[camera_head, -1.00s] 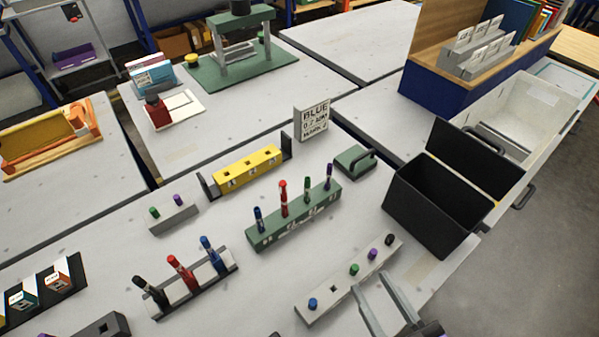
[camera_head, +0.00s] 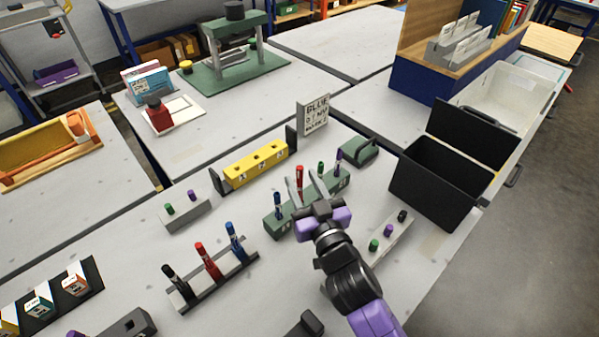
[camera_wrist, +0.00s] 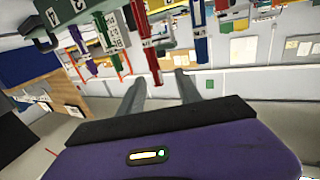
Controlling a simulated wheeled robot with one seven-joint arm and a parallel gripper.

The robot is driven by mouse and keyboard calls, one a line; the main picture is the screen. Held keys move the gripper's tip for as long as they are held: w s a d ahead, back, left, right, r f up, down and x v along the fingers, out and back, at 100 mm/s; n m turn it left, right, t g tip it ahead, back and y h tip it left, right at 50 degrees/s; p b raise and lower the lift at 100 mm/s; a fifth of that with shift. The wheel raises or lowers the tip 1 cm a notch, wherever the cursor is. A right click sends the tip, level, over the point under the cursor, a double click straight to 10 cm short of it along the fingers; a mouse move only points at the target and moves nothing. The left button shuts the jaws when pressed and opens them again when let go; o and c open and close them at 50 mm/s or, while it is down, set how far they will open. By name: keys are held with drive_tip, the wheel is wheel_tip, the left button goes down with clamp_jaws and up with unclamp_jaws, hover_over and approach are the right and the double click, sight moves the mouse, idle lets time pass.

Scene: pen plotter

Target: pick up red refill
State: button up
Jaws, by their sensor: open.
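A slim red refill (camera_head: 300,176) stands upright in the green block (camera_head: 277,222), in line with a blue, a green and a purple one. My gripper (camera_head: 302,177) is open, with its fingers near the red refill. In the wrist view, which looks upside down, a red refill (camera_wrist: 146,45) hangs from the green block (camera_wrist: 75,15), its tip seen between my two open fingers (camera_wrist: 160,82). I cannot tell how deep it is between them. My gripper hides part of the green block in the head view.
A front rack (camera_head: 215,282) holds black, red and blue markers. A grey strip (camera_head: 395,238) with coloured plugs lies right of my arm. A yellow block (camera_head: 255,166), a "BLUE" sign (camera_head: 313,115) and a black open box (camera_head: 435,198) stand around. Bare table lies between racks.

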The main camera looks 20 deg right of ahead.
sight(299, 168)
drive_tip(key=w, duration=0.2)
drive_tip(key=w+p, duration=0.1)
drive_tip(key=w, duration=0.1)
drive_tip(key=w+d+p, duration=0.1)
drive_tip(key=w, duration=0.1)
drive_tip(key=shift+w+r, duration=0.25)
drive_tip(key=shift+c, duration=0.2)
clamp_jaws()
